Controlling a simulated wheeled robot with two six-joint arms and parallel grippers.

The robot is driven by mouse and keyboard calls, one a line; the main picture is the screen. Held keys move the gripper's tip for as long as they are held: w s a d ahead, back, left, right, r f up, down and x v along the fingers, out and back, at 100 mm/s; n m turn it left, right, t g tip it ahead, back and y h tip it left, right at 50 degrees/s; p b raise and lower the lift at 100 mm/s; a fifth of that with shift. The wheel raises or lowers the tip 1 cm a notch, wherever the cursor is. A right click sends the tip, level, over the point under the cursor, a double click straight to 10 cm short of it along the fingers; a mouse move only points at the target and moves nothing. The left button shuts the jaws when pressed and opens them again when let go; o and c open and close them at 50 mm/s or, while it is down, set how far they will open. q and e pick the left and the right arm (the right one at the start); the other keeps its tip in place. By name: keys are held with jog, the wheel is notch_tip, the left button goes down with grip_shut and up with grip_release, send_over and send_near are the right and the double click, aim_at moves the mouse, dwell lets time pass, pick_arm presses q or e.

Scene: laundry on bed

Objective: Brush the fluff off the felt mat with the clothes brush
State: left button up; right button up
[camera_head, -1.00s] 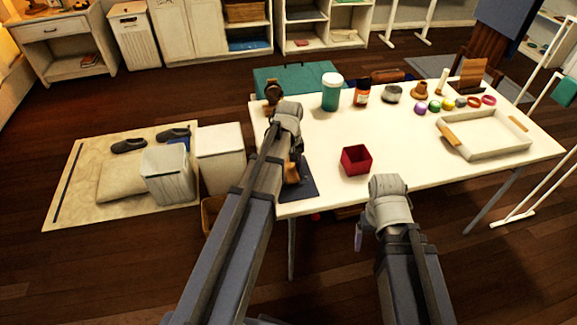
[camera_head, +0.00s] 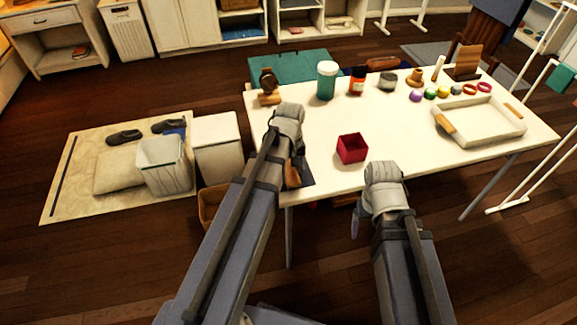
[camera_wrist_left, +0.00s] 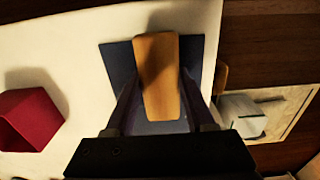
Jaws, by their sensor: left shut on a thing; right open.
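The dark blue felt mat (camera_head: 307,171) lies at the table's front left corner, partly hidden by my left arm. It also shows in the left wrist view (camera_wrist_left: 118,62). The clothes brush (camera_wrist_left: 157,72) has a plain wooden back and lies over the mat; its bristles are hidden. My left gripper (camera_wrist_left: 158,98) is shut on the brush, a finger on each side. I cannot tell whether the bristles touch the mat. No fluff can be made out. My right gripper (camera_head: 356,218) is open, off the table's front edge, its fingers mostly hidden by its wrist.
A red open box (camera_head: 352,149) stands right of the mat on the white table (camera_head: 400,135). A wooden stand (camera_head: 269,97), a teal jar (camera_head: 326,82) and small items line the back. A white tray (camera_head: 480,123) is at right. White bins stand left of the table.

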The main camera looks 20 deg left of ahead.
pick_arm(q)
jog(key=shift+s+d, duration=0.15)
jog(key=shift+s, duration=0.1)
jog(key=shift+s+a+f, duration=0.1)
jog(key=shift+s+a, duration=0.3)
jog(key=shift+a, duration=0.25)
jog(key=shift+w, duration=0.15)
jog(key=shift+w+a, duration=0.5)
jog(key=shift+w, duration=0.2)
jog(key=shift+w+a, duration=0.5)
jog(key=shift+w, duration=0.15)
jog(key=shift+w+a, duration=0.45)
jog(key=shift+w, duration=0.25)
jog(key=shift+w+a, duration=0.45)
jog(key=shift+w, duration=0.2)
